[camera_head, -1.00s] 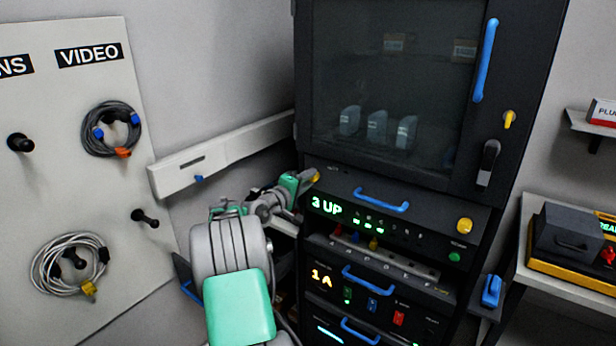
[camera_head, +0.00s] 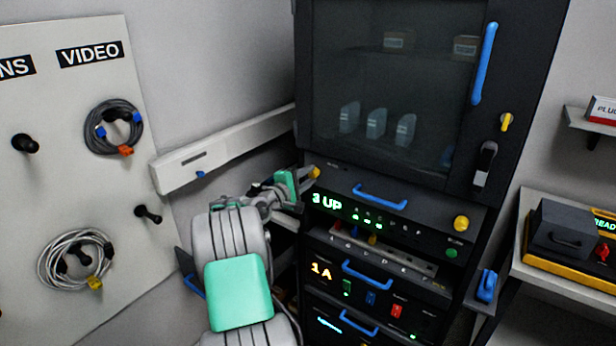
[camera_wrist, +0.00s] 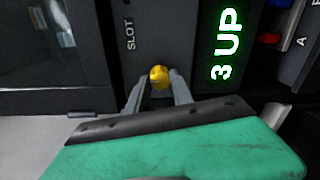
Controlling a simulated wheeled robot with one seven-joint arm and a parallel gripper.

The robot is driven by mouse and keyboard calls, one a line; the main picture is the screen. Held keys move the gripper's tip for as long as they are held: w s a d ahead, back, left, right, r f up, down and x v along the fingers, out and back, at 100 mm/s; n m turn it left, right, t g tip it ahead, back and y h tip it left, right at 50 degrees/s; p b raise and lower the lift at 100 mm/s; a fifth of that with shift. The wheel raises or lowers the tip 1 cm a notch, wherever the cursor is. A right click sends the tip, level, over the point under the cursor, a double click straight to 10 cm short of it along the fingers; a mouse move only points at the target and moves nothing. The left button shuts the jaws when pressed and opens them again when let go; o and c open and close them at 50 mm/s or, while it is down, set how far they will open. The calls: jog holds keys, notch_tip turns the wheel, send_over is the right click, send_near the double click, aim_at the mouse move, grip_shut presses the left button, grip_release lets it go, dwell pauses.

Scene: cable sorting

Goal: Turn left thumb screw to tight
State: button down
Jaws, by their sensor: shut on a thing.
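The left thumb screw (camera_wrist: 159,76) is a yellow knob on the dark front panel, left of the green "3 UP" display (camera_wrist: 226,44) in the wrist view. My gripper (camera_wrist: 158,88) is shut on it, with one grey finger on each side. In the head view the left thumb screw (camera_head: 315,172) shows as a small yellow spot at the panel's upper left corner, with my gripper (camera_head: 308,180) at it. The right yellow thumb screw (camera_head: 461,223) sits at the panel's other end. The fingers hide part of the left screw's sides.
A blue handle (camera_head: 380,196) sticks out of the panel right of my gripper. The glass-doored cabinet (camera_head: 400,90) stands just above. A pale wall rail (camera_head: 215,155) is close behind my arm on the left. A pegboard (camera_head: 80,190) with hung cables stands at far left.

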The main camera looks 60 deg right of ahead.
jog(key=c, duration=1.1)
grip_release()
jog(key=shift+a, duration=0.1)
jog(key=w+a+b, duration=0.1)
jog(key=a, duration=0.6)
jog(key=shift+a+r+b, duration=0.15)
jog(key=shift+a+b, duration=0.1)
jog(key=shift+b, duration=0.15)
jog(key=shift+w, duration=0.15)
